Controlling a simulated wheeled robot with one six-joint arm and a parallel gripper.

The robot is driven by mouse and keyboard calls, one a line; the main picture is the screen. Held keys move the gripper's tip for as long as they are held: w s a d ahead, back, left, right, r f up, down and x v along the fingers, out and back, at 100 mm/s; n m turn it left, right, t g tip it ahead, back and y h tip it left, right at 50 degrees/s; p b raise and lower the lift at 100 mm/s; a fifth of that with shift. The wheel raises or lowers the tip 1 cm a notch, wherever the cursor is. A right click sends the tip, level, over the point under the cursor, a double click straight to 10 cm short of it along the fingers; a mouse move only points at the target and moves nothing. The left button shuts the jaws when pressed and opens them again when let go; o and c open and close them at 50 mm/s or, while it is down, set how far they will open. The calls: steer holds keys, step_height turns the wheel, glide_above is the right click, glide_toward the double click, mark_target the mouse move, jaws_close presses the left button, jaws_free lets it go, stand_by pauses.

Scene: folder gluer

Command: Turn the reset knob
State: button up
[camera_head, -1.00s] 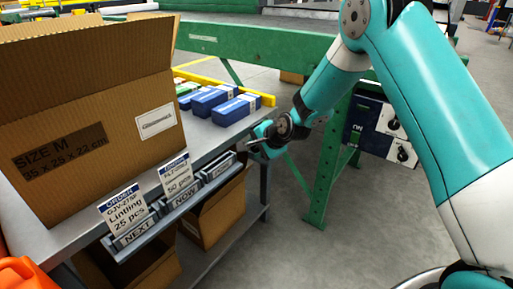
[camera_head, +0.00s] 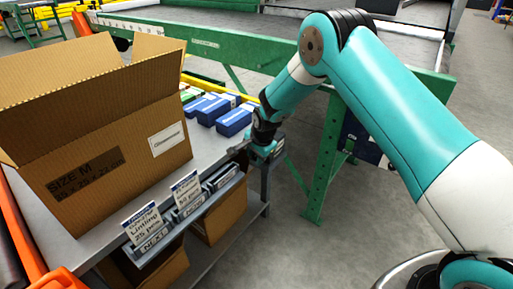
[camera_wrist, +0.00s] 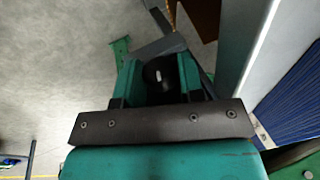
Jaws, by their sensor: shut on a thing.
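My gripper (camera_wrist: 158,82) is shut on the reset knob (camera_wrist: 152,72), a small dark round knob with a pale mark. In the wrist view its teal fingers stand on both sides of the knob, and part of the knob is in shadow. In the head view my gripper (camera_head: 260,152) is low at the right edge of the grey table (camera_head: 205,150), by the right end of the card rail. The knob is hidden there behind the gripper.
A large open cardboard box (camera_head: 120,165) stands on the table, with blue cartons (camera_head: 234,121) behind it. Order cards (camera_head: 186,192) stand in the front rail. A green frame (camera_head: 325,160) stands behind my arm. Open floor lies to the right.

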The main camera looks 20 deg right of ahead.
steer(key=shift+g+h+p, duration=0.4)
steer(key=shift+g+h, duration=0.1)
steer(key=shift+g, duration=0.2)
steer(key=shift+f, duration=0.1)
steer(key=o, duration=0.9)
steer(key=shift+r, duration=0.45)
steer(key=s+r+p, duration=0.1)
steer(key=r, duration=0.4)
steer(key=s+r, duration=0.1)
steer(key=r, duration=0.5)
steer(key=s+r+p, duration=0.1)
steer(key=r, duration=0.4)
steer(key=shift+a+r+p, duration=0.1)
steer(key=shift+r+p, duration=0.1)
steer(key=shift+p, duration=0.15)
